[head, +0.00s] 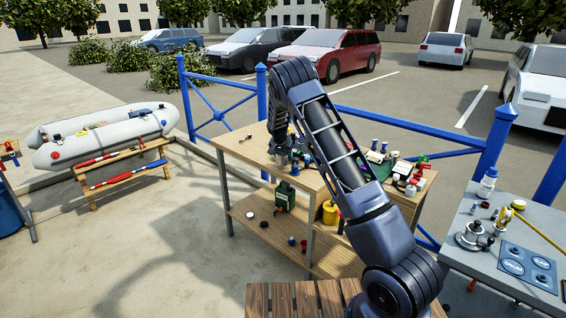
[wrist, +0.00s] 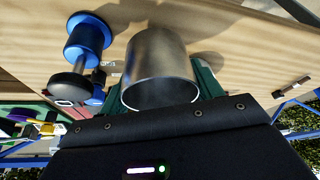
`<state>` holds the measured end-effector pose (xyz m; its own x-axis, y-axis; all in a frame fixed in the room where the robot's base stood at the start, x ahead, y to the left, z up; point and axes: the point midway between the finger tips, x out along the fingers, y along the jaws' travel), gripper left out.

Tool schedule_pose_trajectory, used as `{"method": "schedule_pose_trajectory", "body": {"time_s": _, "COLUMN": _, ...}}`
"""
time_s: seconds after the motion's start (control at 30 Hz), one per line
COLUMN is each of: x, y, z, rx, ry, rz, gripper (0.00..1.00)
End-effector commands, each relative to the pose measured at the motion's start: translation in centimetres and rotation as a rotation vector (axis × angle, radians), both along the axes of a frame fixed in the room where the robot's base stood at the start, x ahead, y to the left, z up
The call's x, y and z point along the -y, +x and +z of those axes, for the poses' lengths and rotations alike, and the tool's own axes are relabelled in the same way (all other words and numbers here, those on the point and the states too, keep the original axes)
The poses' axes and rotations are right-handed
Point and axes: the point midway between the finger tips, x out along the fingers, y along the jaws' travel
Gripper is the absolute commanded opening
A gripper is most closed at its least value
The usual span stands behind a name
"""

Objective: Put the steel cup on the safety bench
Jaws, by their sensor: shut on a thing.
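The steel cup (wrist: 158,62) is a plain grey metal cylinder, its open rim toward the camera in the wrist view. My gripper (wrist: 160,88) is shut on it, with a dark green finger on each side. In the head view my gripper (head: 287,158) is low over the left part of the wooden workbench (head: 250,150); the cup is not clear there. I cannot tell whether the cup touches the tabletop. A low wooden bench (head: 125,162) with red and blue tube-shaped items stands at the left by a grey inflatable boat; no label shows that it is the safety bench.
A blue-and-black object (wrist: 88,42) stands close left of the cup. Small bottles and fittings crowd the workbench's right end. A grey table (head: 480,268) with winch parts stands at right. A blue railing (head: 225,88) runs behind. Open floor lies at front left.

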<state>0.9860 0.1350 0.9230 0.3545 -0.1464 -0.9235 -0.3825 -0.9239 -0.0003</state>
Motion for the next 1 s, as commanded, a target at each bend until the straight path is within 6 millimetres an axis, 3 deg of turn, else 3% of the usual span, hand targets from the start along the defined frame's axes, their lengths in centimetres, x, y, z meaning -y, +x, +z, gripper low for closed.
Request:
{"method": "schedule_pose_trajectory", "body": {"time_s": 0.2, "x": 0.0, "y": 0.0, "z": -2.7, "rx": 0.0, "ry": -0.001, "rz": 0.0, "gripper": 0.31}}
{"method": "schedule_pose_trajectory", "body": {"time_s": 0.6, "x": 0.0, "y": 0.0, "z": -3.2, "rx": 0.0, "ry": 0.0, "rz": 0.0, "gripper": 0.31}}
{"method": "schedule_pose_trajectory", "body": {"time_s": 0.63, "x": 0.0, "y": 0.0, "z": -3.2, "rx": -0.001, "ry": 0.0, "rz": 0.0, "gripper": 0.71}}
{"method": "schedule_pose_trajectory", "body": {"time_s": 1.0, "x": 0.0, "y": 0.0, "z": -2.9, "rx": 0.0, "ry": 0.0, "rz": 0.0, "gripper": 0.74}}
